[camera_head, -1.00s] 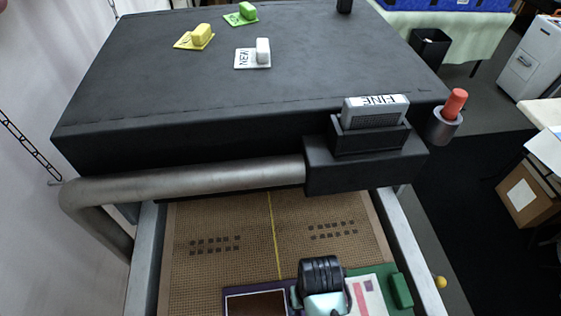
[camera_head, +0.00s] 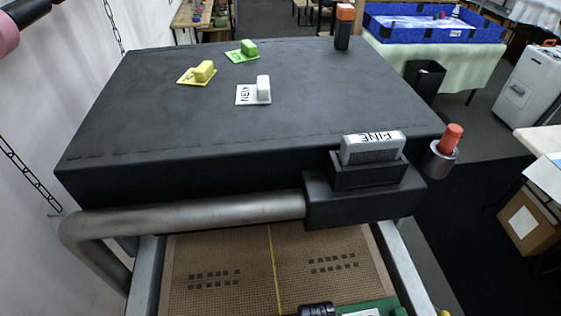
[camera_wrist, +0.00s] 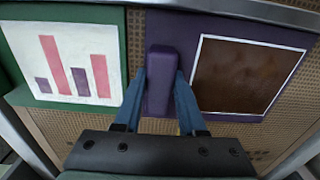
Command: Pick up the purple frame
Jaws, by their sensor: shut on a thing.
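The purple frame (camera_wrist: 250,30) is in the wrist view at the upper right, a flat purple border around a brown picture edged in white. Its raised purple handle block (camera_wrist: 161,62) stands at the top middle. My gripper (camera_wrist: 162,80) has its blue fingers on both sides of this block and is shut on it. In the head view only the dark top of my gripper (camera_head: 318,309) shows at the bottom edge. The purple frame is out of sight there.
A green frame (camera_wrist: 118,40) with a bar chart sits close to the left of the purple one. Both lie over a brown perforated panel (camera_head: 225,255) between metal rails.

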